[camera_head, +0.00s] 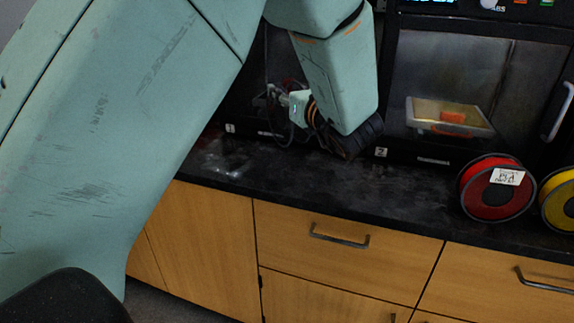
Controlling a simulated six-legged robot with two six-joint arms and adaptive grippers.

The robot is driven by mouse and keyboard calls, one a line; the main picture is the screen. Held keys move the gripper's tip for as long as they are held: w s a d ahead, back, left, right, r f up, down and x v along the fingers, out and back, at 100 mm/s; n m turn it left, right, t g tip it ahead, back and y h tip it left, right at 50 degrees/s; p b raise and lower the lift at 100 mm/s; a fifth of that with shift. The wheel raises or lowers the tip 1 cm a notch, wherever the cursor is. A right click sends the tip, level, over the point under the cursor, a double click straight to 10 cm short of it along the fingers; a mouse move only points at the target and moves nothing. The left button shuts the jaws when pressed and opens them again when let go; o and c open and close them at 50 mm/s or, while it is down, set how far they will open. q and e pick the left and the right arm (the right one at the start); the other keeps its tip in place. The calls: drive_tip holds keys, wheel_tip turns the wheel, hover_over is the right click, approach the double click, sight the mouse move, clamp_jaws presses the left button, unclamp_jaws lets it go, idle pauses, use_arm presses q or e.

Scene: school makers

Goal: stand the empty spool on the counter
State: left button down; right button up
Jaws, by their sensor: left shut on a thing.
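My left gripper (280,100) is at the end of my pale green arm, in front of the left printer and just above the back of the dark counter (330,186). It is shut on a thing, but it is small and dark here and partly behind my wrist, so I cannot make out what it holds. I cannot pick out an empty spool for certain. My right gripper is not in view.
A red filament spool (490,202) stands on the counter at the right, with a yellow spool (562,203) beside it. The right printer (440,70) holds a tray (425,117) with an orange piece. The counter's middle is bare. Wooden drawers (330,262) are below.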

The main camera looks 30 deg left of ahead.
sight(289, 131)
use_arm(q)
drive_tip(key=f, duration=0.3)
drive_tip(key=f+b, duration=0.1)
drive_tip(key=shift+d+f, duration=0.2)
drive_tip(key=shift+d, duration=0.1)
drive_tip(key=shift+w+a+f, duration=0.2)
drive_tip(key=shift+a+f, duration=0.05)
drive_tip(key=shift+f, duration=0.4)
drive_tip(key=f, duration=0.1)
drive_tip(key=f+b, duration=0.1)
drive_tip(key=shift+s+d+f, duration=0.15)
drive_tip(key=shift+s+f, duration=0.05)
drive_tip(key=shift+f, duration=0.2)
drive_tip(key=shift+w+f, duration=0.1)
drive_tip(key=shift+f, duration=0.05)
drive_tip(key=shift+b, duration=0.4)
drive_tip(key=shift+f, duration=0.15)
drive_tip(key=c, duration=0.8)
unclamp_jaws()
drive_tip(key=shift+o, duration=0.2)
